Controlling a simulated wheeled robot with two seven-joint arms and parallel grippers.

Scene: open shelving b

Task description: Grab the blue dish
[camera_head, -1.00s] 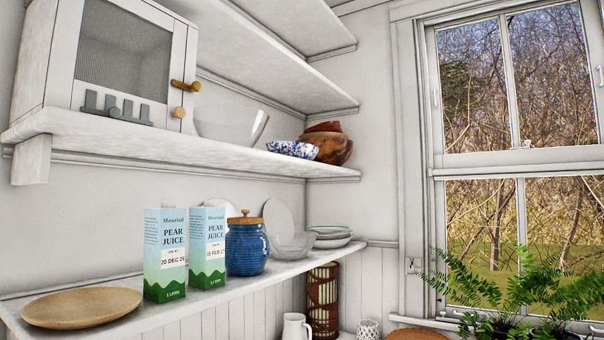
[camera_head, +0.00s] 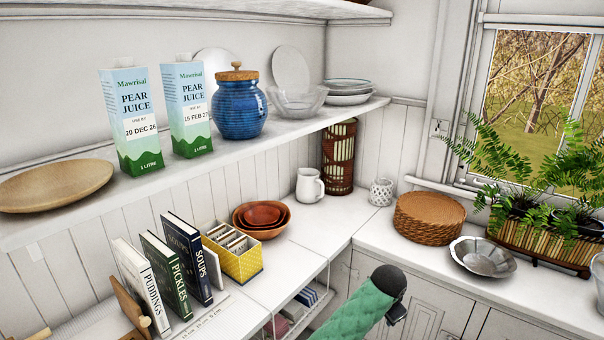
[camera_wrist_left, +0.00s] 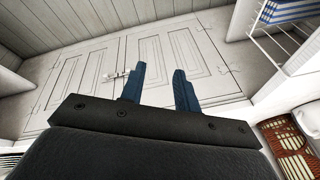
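No blue dish shows in the views now; the blue-and-white patterned bowl seen earlier on the upper shelf is out of the frame. A round blue ribbed jar (camera_head: 240,110) with a wooden lid stands on the shelf in the head view, beside a clear glass bowl (camera_head: 297,100). My left gripper (camera_wrist_left: 159,85) shows only in the left wrist view. Its two blue fingers are apart with nothing between them, in front of white cabinet doors. My right gripper is not in view.
The shelf (camera_head: 205,165) holds two juice cartons, a wooden plate (camera_head: 55,185) and stacked bowls (camera_head: 348,90). Books (camera_head: 185,258), a yellow box (camera_head: 240,263) and brown bowls (camera_head: 262,218) crowd the counter below. A green dark-ended shape (camera_head: 358,312), unclear to me, rises at the bottom.

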